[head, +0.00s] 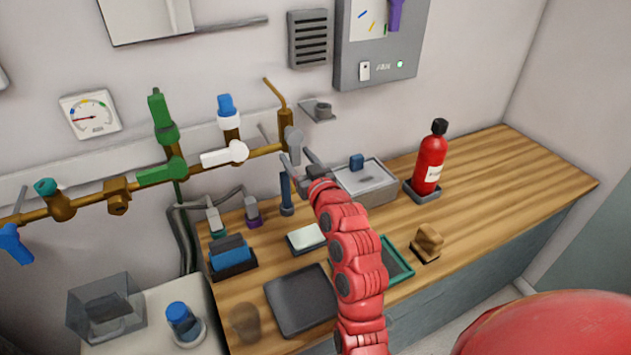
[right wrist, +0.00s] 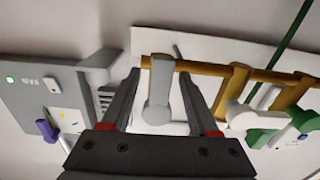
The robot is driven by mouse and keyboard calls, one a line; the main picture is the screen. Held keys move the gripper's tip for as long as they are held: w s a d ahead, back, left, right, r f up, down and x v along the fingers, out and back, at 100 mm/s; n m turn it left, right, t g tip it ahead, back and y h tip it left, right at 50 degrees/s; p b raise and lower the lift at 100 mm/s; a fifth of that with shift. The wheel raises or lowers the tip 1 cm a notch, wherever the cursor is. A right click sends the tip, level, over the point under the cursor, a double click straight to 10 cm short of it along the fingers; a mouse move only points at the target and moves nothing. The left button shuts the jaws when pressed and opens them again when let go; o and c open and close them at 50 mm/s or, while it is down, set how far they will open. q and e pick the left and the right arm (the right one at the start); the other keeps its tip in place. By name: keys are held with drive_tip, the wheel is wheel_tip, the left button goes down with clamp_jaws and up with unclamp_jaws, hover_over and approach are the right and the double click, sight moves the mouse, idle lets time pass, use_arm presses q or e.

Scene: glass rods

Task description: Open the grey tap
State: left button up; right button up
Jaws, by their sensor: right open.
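The grey tap (head: 294,146) sits at the right end of the brass pipe on the wall. Its grey lever also shows in the right wrist view (right wrist: 159,88), hanging down from the pipe. My right gripper (head: 297,160) is in front of the tap with its jaws open. In the right wrist view its two fingers (right wrist: 160,78) stand on either side of the grey lever, with a visible gap on each side. Nothing is held. My left gripper is not in view.
A white tap (head: 225,154) and a green tap (head: 163,170) are on the same pipe to the left. A grey box (head: 368,185) and a red extinguisher (head: 430,165) stand on the wooden counter (head: 510,180). A small wall shelf (head: 318,110) is just right of the tap.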

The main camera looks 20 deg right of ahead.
drive_tip(key=s+p, duration=1)
drive_tip(key=s, duration=0.6)
drive_tip(key=shift+d, duration=0.3)
